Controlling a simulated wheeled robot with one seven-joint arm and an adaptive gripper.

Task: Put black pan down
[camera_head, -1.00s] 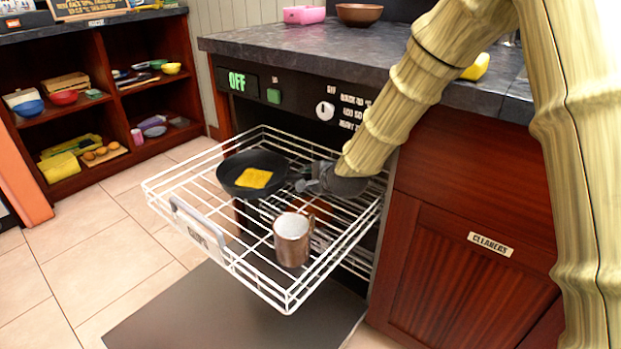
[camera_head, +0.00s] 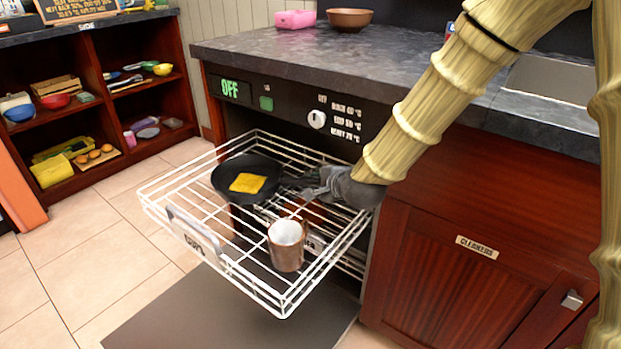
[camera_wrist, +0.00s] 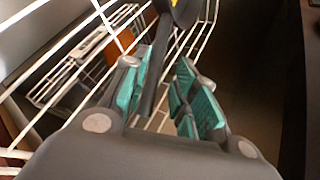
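The black pan (camera_head: 232,186), with a yellow square slice (camera_head: 247,183) in it, sits level at the back left of the white wire drawer (camera_head: 186,236). I cannot tell if its whole base touches the wires. Its handle points right, toward my gripper (camera_head: 316,186). In the wrist view, the dark pan handle (camera_wrist: 154,72) lies between the teal-padded fingers of my gripper (camera_wrist: 160,70). It runs close along the left finger, with a gap to the right finger, so my gripper looks open around it. Most of the pan is cut off in the wrist view.
A brown mug (camera_head: 286,248) stands in the drawer's front right. The counter (camera_head: 290,55) is above, with a brown bowl (camera_head: 349,19) and pink box (camera_head: 295,18). A wooden cabinet (camera_head: 470,265) stands right of the drawer. Floor is clear at left.

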